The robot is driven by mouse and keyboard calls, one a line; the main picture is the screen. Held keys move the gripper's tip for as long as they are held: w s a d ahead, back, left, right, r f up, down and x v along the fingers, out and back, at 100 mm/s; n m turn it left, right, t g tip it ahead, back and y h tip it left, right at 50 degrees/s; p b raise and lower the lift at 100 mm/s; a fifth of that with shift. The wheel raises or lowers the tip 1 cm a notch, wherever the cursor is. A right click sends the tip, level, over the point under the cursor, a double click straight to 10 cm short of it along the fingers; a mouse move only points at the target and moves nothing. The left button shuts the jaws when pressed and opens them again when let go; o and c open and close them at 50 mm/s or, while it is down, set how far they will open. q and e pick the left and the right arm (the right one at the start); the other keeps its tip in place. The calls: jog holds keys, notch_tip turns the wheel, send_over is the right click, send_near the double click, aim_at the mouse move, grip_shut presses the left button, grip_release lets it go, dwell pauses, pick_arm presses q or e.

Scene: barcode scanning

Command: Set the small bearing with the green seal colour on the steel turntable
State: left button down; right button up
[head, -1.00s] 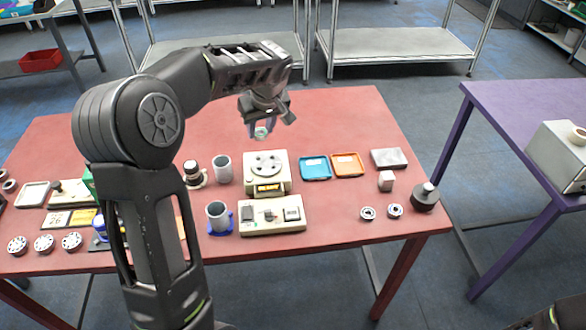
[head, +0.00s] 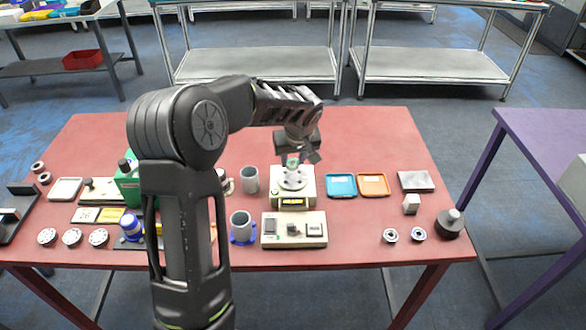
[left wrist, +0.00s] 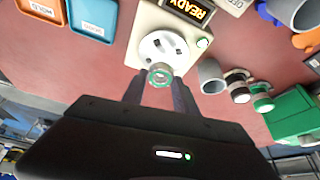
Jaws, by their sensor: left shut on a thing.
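My left gripper (head: 293,158) is shut on a small ring-shaped bearing with a green seal (left wrist: 160,76). In the left wrist view its two fingers hold the bearing at the near edge of the turntable's disc. The steel turntable (head: 293,182) is a round plate with dark slots on a cream box with a lit label; its disc also shows in the left wrist view (left wrist: 163,46), where the label reads READY. In the head view the bearing is over the disc, and I cannot tell whether they touch. My right gripper is not in view.
A cream control box (head: 294,230) stands in front of the turntable. A blue tray (head: 341,186) and an orange tray (head: 373,185) lie to its right, grey cups (head: 250,179) to its left. Two small bearings (head: 390,236) and a dark weight (head: 450,224) sit at the front right.

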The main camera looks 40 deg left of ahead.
aim_at(294, 166)
pick_arm(q)
jog(key=shift+f, duration=0.2)
notch_tip(294, 166, down, 3)
jog(key=shift+r+p, duration=0.1)
jog(key=shift+p, duration=0.2)
jog(key=shift+f, duration=0.5)
jog(key=shift+f, duration=0.1)
jog(key=c, duration=1.4)
grip_release()
jog(key=o, duration=0.5)
jog(key=shift+c, duration=0.2)
